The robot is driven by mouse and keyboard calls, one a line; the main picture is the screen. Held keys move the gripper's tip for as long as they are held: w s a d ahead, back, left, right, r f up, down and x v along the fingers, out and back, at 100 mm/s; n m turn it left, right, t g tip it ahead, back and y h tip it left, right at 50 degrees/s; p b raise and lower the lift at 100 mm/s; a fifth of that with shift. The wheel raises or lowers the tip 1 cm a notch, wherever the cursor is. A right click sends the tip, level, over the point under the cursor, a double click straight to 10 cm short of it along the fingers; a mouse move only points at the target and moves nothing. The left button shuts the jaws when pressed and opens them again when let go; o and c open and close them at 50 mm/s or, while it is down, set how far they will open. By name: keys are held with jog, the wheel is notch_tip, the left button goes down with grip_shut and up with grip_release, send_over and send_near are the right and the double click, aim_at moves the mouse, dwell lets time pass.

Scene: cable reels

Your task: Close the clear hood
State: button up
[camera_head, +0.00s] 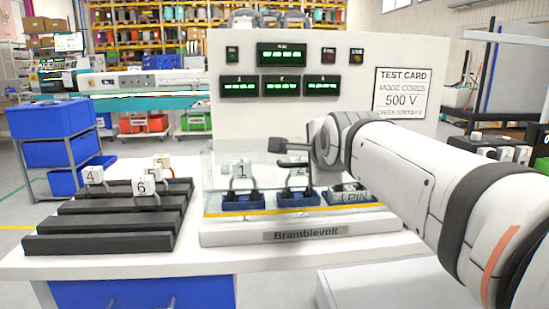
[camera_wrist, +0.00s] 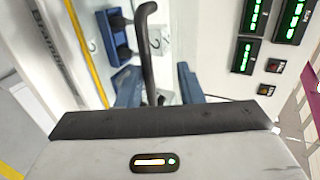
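The clear hood (camera_head: 220,168) is a see-through cover around the sockets on the white Bramblevolt tester (camera_head: 222,229). Its edges are faint, and I cannot tell its exact angle. My gripper (camera_head: 283,153) is at the hood, in front of the tester's upright panel. In the wrist view my gripper (camera_wrist: 158,86) has two blue fingers apart. A dark bent bar (camera_wrist: 147,50), probably the hood's handle, passes between them with visible gaps. The hood's right part is hidden behind my arm in the head view.
Blue sockets (camera_head: 243,200) with numbered plugs sit under the hood, beside a 4 PIN socket (camera_head: 350,194). A black ribbed rack (camera_head: 100,225) with numbered white plugs stands left on the white table (camera_head: 150,262). The panel has green displays and a test card (camera_head: 402,93).

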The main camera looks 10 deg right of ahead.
notch_tip(320, 180, up, 10)
jog(key=p, duration=0.3)
dwell(0.3)
jog(key=s+f+n+g+p, duration=0.5)
jog(key=s+f+n+p, duration=0.2)
jog(key=s+n+p, duration=0.2)
jog(key=s+f+n+g+p, duration=0.5)
jog(key=s+f+n+p, duration=0.2)
jog(key=s+n+p, duration=0.2)
jog(key=s+p, duration=0.2)
jog(key=s, duration=0.1)
jog(key=shift+s+f+p, duration=0.15)
jog(key=shift+f+p, duration=0.1)
jog(key=shift+p, duration=0.05)
dwell(1.1)
jog(key=shift+c, duration=0.5)
